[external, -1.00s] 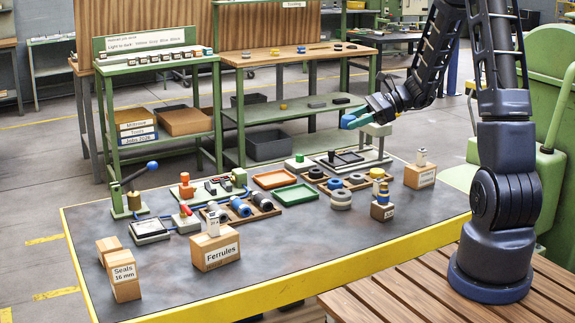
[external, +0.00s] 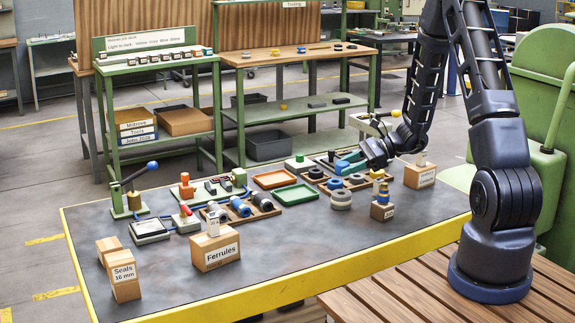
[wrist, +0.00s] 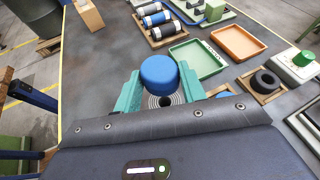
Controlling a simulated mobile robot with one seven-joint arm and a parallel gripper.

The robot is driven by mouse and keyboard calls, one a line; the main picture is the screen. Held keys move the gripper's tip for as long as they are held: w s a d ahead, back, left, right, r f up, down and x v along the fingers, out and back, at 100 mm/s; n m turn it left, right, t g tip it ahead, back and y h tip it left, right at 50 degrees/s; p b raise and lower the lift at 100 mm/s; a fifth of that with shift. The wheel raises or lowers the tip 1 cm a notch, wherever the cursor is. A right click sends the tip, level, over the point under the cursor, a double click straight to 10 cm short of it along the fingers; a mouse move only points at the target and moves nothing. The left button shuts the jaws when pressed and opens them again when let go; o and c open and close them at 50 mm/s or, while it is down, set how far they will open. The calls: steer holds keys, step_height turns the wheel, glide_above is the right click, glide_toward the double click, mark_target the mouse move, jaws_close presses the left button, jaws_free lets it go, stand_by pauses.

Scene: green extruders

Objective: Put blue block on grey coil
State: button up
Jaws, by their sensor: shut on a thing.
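My gripper (wrist: 158,92) has teal fingers shut on the blue block (wrist: 160,74), a round, flat-topped piece, in the wrist view. In the external view the teal fingers (external: 349,165) reach left above the right part of the table, and the held block is hard to make out. The grey coil (external: 341,201) is a low stack of pale rings on the table. In the wrist view the coil (wrist: 164,101) shows partly below the block, which hides the rest. The block appears held above the coil; I cannot tell the gap.
A wooden holder with a black ring (wrist: 265,81) and a blue ring (external: 335,183) lies close by. A green tray (external: 295,194) and an orange tray (external: 273,178) lie left of it. A small box (external: 383,211) with coloured pieces stands right of the coil.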

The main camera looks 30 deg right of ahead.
mark_target(347, 193)
steer(key=shift+f, duration=2.9)
steer(key=shift+f, duration=0.15)
steer(key=o, duration=1)
steer(key=shift+c, duration=0.2)
